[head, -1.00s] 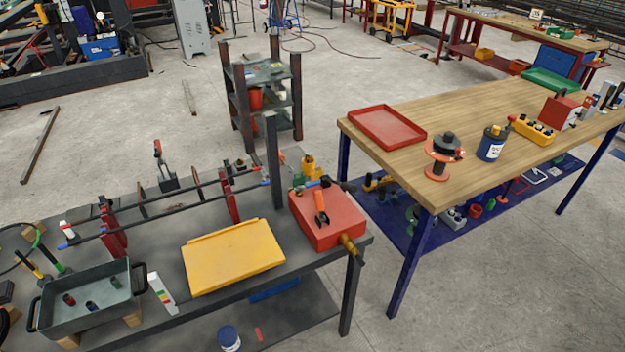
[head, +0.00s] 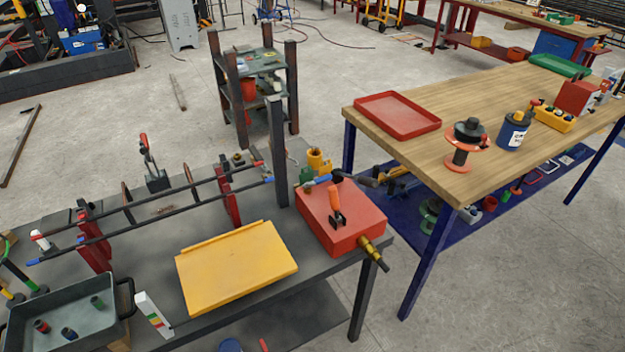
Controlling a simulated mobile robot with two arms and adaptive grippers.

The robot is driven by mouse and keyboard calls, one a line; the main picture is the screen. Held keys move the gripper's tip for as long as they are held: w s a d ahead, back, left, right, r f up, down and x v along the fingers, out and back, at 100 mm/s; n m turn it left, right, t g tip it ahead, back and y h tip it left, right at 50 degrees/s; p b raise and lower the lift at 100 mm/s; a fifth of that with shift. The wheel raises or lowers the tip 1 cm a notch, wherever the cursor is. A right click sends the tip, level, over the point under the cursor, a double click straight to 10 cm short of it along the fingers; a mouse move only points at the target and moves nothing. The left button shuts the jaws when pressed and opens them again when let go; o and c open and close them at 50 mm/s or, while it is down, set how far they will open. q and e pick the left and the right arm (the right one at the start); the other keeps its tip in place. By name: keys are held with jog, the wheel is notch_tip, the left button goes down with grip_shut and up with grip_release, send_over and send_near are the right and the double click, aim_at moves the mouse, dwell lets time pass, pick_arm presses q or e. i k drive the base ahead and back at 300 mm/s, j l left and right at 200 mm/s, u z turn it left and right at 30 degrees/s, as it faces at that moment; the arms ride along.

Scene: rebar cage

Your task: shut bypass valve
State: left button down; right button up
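A red box (head: 335,234) stands at the right end of the dark workbench. An orange lever handle (head: 334,203) with a dark fork-shaped end is on its top. A brass fitting (head: 371,249) sticks out at its front right corner and ends in a dark tip. A blue-handled part (head: 317,182) and a dark rod-like part lie along its back edge. Which of these is the bypass valve, and whether it is open or shut, I cannot tell. Neither of my grippers is in view.
On the dark bench (head: 235,224) are a yellow plate (head: 237,268), a grey tray (head: 62,318) with small cylinders, and a rebar frame (head: 165,207). A wooden-topped table (head: 440,120) stands right, with a gap of floor between. A dark post (head: 277,150) rises behind the box.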

aim_at(319, 180)
jog(key=j+z, duration=0.55)
jog(key=z, duration=0.25)
jog(key=k+j+z, duration=0.15)
jog(key=z, duration=0.3)
jog(key=j, duration=0.1)
